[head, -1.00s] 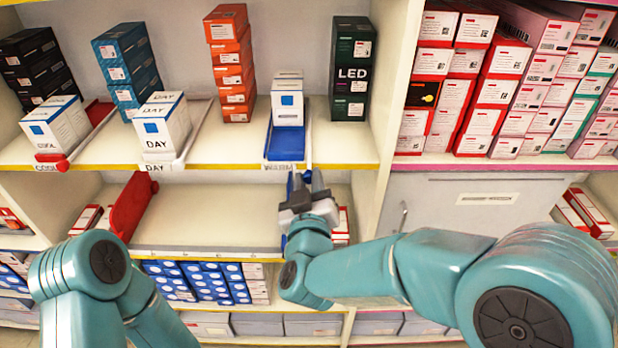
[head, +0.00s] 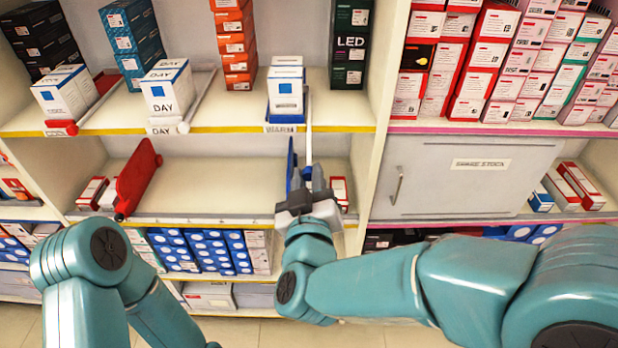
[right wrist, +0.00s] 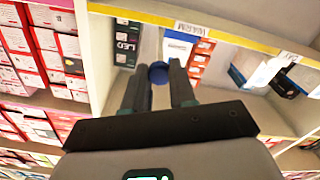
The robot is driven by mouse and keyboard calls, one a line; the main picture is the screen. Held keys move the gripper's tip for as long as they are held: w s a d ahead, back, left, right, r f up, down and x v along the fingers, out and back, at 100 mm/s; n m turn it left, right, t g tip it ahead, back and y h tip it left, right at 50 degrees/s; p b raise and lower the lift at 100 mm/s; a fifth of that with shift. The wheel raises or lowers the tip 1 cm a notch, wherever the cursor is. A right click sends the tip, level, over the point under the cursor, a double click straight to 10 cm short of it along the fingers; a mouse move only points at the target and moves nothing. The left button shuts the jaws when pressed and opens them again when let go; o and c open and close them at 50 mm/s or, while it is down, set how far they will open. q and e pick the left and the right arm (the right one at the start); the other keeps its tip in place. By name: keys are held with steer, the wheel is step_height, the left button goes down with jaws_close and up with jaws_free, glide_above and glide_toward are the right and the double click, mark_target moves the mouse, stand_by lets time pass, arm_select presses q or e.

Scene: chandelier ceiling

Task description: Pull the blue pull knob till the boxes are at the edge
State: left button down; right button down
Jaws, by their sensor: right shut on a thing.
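The white WARM boxes (head: 286,92) stand stacked at the front edge of the upper shelf, right behind the WARM label. A pale rod (head: 309,130) runs from beside them out past the edge to my right gripper (head: 306,184). The right gripper is in front of the lower shelf bay, shut on the blue pull knob. The round blue knob (right wrist: 158,72) shows between its fingers in the right wrist view; the fingers mostly hide it in the head view. A narrow blue panel (head: 291,165) is just left of the gripper. My left arm shows, but its gripper does not.
DAY boxes (head: 167,90) and COOL boxes (head: 64,95) stand in lanes to the left. A dark LED stack (head: 350,45) is right of the WARM boxes. A red panel (head: 137,178) stands on the lower shelf, whose middle is bare.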

steer(key=shift+w, duration=0.1)
steer(key=c, duration=0.9)
jaws_free()
steer(key=s+b, duration=0.1)
steer(key=s, duration=0.6)
steer(key=shift+s+b, duration=0.25)
steer(key=shift+b, duration=0.1)
steer(key=shift+w, duration=0.1)
